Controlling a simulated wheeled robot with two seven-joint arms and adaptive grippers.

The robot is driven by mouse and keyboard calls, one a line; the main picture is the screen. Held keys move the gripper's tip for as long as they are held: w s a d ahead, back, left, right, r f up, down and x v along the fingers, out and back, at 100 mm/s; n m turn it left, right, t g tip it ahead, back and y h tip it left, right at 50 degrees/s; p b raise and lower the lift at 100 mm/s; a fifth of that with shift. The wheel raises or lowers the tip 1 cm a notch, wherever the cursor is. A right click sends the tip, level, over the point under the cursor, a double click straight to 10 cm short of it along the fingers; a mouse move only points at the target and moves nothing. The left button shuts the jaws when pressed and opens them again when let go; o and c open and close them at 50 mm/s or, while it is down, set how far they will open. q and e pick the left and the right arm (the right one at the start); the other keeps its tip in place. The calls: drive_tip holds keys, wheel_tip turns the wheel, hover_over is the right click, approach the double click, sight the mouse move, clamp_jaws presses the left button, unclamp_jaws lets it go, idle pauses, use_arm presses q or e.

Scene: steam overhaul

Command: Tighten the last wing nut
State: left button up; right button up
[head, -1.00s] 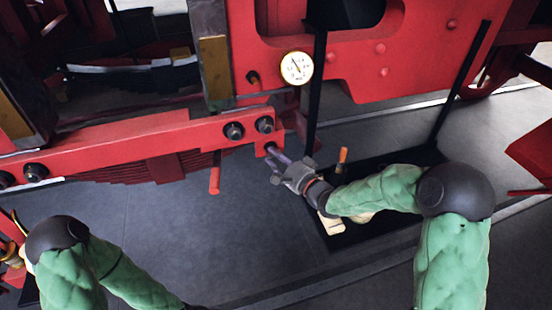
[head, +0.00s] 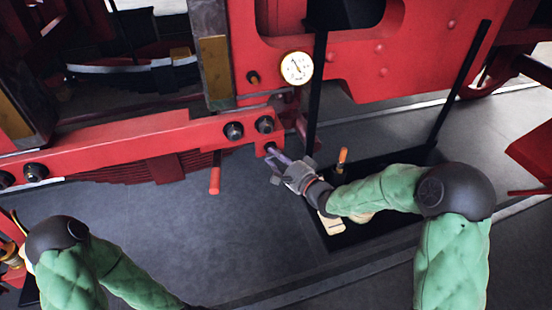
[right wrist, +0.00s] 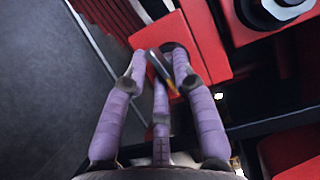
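My right gripper (head: 273,162) is at the lower right end of a red beam (head: 160,139), its purple fingers pointing at the red block there. In the right wrist view the fingers (right wrist: 160,62) surround a small dark metal piece with an orange-yellow end (right wrist: 160,66), in front of the red block (right wrist: 143,37). This piece looks like the wing nut, but its shape is partly hidden by the fingers. A gap shows between the left finger and the piece; whether the fingers press on it is unclear. My left arm is at the lower left; its gripper is out of view.
A white round gauge (head: 297,68) sits above the beam end. Dark bolts (head: 233,131) stand on the beam. A red handle (head: 215,180) hangs below it. A black tray (head: 385,236) with an orange-handled tool (head: 342,155) lies behind my right forearm. Grey floor is clear at centre.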

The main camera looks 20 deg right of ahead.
drive_tip(key=shift+o, duration=0.5)
drive_tip(key=shift+w+r, duration=0.1)
drive_tip(key=shift+r, duration=0.05)
drive_tip(key=v, duration=1.2)
